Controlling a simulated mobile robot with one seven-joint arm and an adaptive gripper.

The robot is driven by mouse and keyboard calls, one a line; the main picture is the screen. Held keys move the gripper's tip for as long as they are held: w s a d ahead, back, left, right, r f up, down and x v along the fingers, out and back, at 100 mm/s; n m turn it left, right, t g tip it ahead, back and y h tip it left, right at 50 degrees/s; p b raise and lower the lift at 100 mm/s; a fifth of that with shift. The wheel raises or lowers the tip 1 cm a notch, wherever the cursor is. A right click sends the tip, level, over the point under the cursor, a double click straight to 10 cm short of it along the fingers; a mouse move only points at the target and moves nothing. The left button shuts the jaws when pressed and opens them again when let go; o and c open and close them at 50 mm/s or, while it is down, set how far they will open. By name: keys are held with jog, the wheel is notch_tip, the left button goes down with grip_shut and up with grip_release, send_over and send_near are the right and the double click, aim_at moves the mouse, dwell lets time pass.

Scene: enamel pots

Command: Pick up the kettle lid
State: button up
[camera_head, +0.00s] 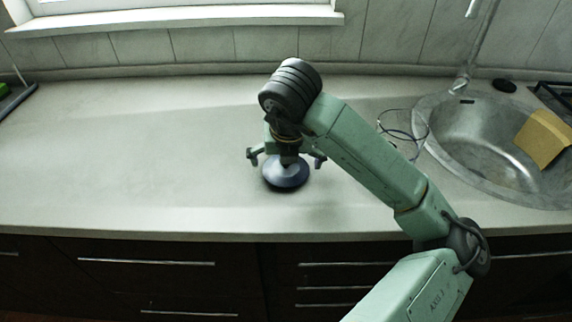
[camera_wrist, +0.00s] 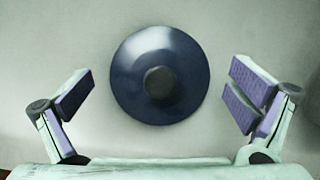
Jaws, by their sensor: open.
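The kettle lid (camera_head: 286,177) is a round, dark blue disc with a dark knob, lying on the countertop in the head view. In the wrist view the lid (camera_wrist: 135,88) lies knob up, a little above the middle of the picture. My gripper (camera_head: 286,158) is directly above the lid with its fingers spread. In the wrist view my gripper (camera_wrist: 160,95) is open, one finger on each side of the lid with free space between the pads and the rim. Nothing is held. The gripper hides part of the lid's far side in the head view.
The grey countertop (camera_head: 140,160) is clear to the left of the lid. A round metal sink (camera_head: 480,140) with a tan cloth or sponge-like piece (camera_head: 543,138) is at the right. A thin wire-like object (camera_head: 402,130) lies behind my arm. The tiled wall bounds the back.

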jog(key=shift+c, duration=0.5)
jog(key=c, duration=1.4)
